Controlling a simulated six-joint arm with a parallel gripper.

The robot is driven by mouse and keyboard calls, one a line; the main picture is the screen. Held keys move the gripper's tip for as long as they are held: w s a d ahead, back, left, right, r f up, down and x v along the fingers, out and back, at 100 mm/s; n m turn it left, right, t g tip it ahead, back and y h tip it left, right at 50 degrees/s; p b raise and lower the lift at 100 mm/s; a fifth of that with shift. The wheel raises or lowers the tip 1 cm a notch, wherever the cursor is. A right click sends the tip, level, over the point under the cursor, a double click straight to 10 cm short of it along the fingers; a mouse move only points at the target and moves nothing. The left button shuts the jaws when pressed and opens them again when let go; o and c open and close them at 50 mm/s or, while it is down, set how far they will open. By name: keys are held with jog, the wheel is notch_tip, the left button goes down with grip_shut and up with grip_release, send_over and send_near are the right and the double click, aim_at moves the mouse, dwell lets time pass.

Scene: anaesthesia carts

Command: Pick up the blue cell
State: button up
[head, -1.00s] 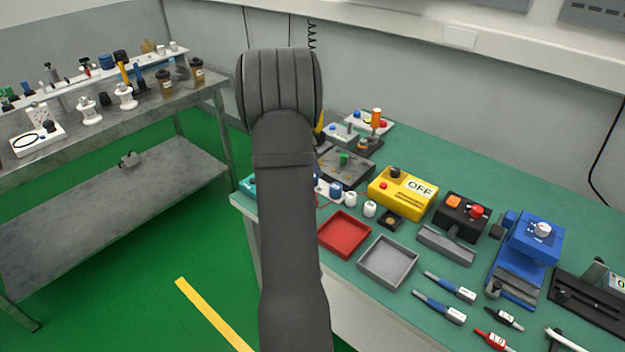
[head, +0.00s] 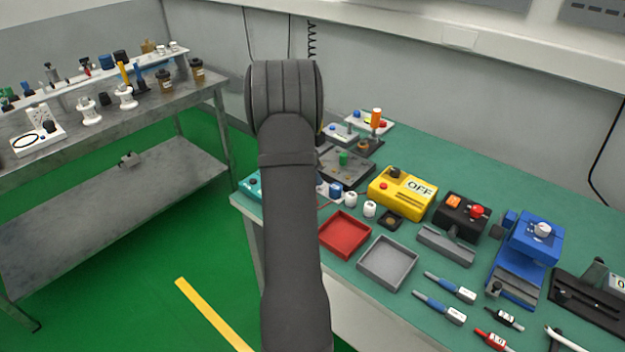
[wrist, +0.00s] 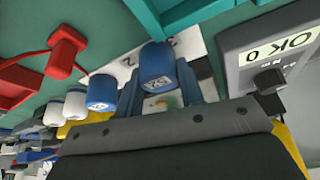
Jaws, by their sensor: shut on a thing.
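In the wrist view a blue cell (wrist: 157,66), a short cylinder with a marked pale label, sits between the two blue-grey fingers of my gripper (wrist: 158,84). The gripper is shut on it. A second blue cell (wrist: 101,92) stands just left of the fingers, apart from the held one. The head view also shows a blue cell (head: 336,190) at the head of a short row. In the head view my own arm hides the gripper and the held cell.
White cells (wrist: 75,103) stand left of the second blue cell. A grey box with a display (wrist: 270,55) is close on the right. A red clip (wrist: 64,54) with a cable lies at left. A red tray (head: 345,213) and a grey tray (head: 388,241) lie nearer the bench's front edge.

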jog(key=shift+r, duration=0.4)
jog(key=r, duration=0.4)
jog(key=shift+s+d, duration=0.2)
jog(key=shift+d, duration=0.2)
jog(key=s+d+r, duration=0.6)
jog(key=d, duration=0.2)
jog(key=s+a+f+n+t+y, duration=0.2)
jog(key=a+n, duration=0.6)
jog(key=a, duration=0.8)
jog(key=shift+f+n+y, duration=0.3)
jog(key=shift+f, duration=0.25)
jog(key=shift+d, duration=0.15)
